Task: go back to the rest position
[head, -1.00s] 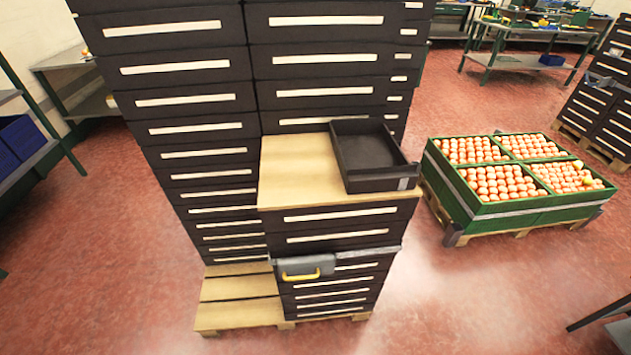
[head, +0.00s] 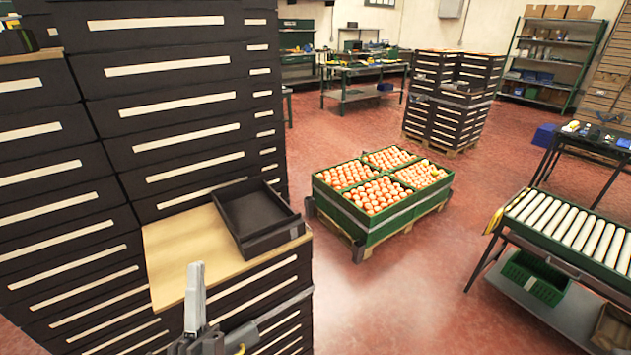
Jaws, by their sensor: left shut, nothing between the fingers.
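My left gripper (head: 195,280) shows at the bottom left of the head view, pointing up, with its fingers shut and empty. It appears in front of the stack of black crates, overlapping the edge of the wooden board (head: 165,245); I cannot tell its distance from it. An empty black tray (head: 255,215) sits on that board, to the right of the gripper and apart from it in the picture. My right gripper is not in view.
Tall black crate stacks (head: 170,110) fill the left. A roller conveyor (head: 570,225) is at the right, with a green basket (head: 535,280) below. Red floor (head: 400,310) lies clear between them.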

